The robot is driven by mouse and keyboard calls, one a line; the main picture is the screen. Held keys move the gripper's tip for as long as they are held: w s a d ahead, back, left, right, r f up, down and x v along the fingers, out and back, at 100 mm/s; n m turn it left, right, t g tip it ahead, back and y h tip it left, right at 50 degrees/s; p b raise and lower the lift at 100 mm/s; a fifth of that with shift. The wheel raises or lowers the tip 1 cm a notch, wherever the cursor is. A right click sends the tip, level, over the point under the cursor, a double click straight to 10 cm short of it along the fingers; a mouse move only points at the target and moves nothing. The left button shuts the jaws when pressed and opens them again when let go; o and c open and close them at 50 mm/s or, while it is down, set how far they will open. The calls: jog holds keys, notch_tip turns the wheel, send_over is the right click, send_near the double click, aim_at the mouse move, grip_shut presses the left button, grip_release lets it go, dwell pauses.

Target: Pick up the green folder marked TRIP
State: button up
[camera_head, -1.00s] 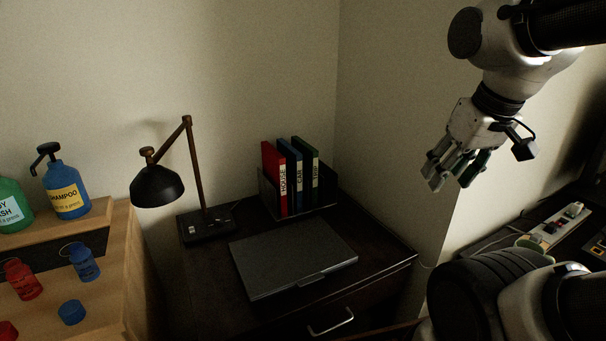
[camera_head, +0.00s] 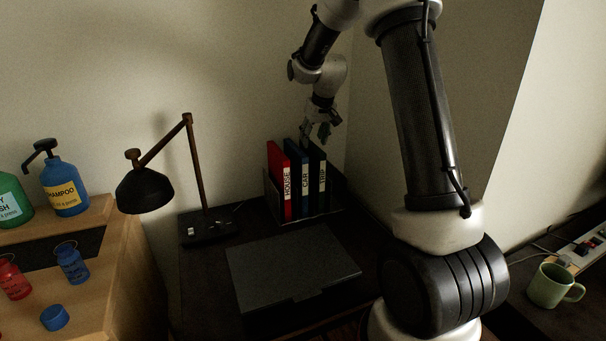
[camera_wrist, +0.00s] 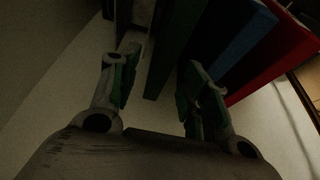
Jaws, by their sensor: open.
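The dark green folder marked TRIP (camera_head: 319,174) stands upright at the right end of a row of folders in a dark holder (camera_head: 305,219). My gripper (camera_head: 318,133) is open just above the top of the green and blue folders. In the wrist view my gripper's two fingers (camera_wrist: 162,72) are spread apart, with the green folder (camera_wrist: 174,48) showing between them. The folder does not look gripped. Whether a finger touches it I cannot tell.
A blue folder CAR (camera_head: 302,172) and a red folder HOUSE (camera_head: 280,178) stand left of it. A closed grey laptop (camera_head: 290,268) lies in front. A black lamp (camera_head: 146,190) stands left. The wall is close behind. A green mug (camera_head: 551,287) is far right.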

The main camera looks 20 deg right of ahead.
aim_at(310, 154)
jog(key=x, duration=0.3)
jog(key=shift+s+a, duration=0.1)
jog(key=shift+s+x, duration=0.1)
jog(key=shift+x, duration=1.05)
jog(key=shift+s+x, duration=0.15)
jog(key=shift+x, duration=1)
jog(key=shift+f, duration=0.35)
grip_shut()
